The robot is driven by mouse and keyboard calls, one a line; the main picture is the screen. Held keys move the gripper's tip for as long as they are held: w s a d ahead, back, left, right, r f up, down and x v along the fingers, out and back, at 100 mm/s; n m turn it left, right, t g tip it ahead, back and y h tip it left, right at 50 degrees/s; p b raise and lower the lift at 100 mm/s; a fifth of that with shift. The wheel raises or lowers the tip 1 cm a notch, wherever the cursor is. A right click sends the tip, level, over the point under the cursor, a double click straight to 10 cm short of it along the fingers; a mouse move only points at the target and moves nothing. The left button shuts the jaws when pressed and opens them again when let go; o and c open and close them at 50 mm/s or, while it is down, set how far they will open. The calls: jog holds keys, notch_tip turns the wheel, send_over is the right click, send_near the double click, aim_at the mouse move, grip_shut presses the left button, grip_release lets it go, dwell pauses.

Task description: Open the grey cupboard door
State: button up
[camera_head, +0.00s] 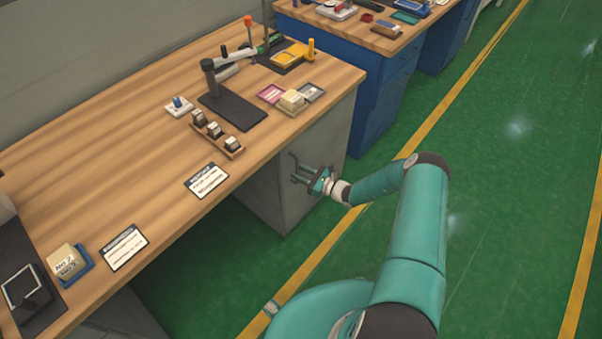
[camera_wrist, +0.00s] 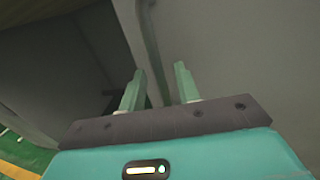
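The grey cupboard door (camera_head: 332,132) is the upright front panel under the right end of the wooden workbench. It looks shut in the head view. A thin dark handle (camera_head: 293,159) appears on it beside my fingers. My gripper (camera_head: 298,175) is in front of the door, with its two green fingers apart. In the wrist view my gripper (camera_wrist: 160,85) is open, and an upright grey strip (camera_wrist: 150,50) lies in line with the gap between the fingers. I cannot tell whether it is the handle or the door's edge, or whether the fingers touch it.
The wooden workbench (camera_head: 120,150) above holds a dark stand (camera_head: 232,110), trays, label cards and small blocks. A blue cabinet (camera_head: 385,100) stands just beyond the grey cupboard. The green floor (camera_head: 500,180) to the right is clear, with yellow lines.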

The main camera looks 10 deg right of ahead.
grip_shut()
jog(key=shift+d, duration=0.1)
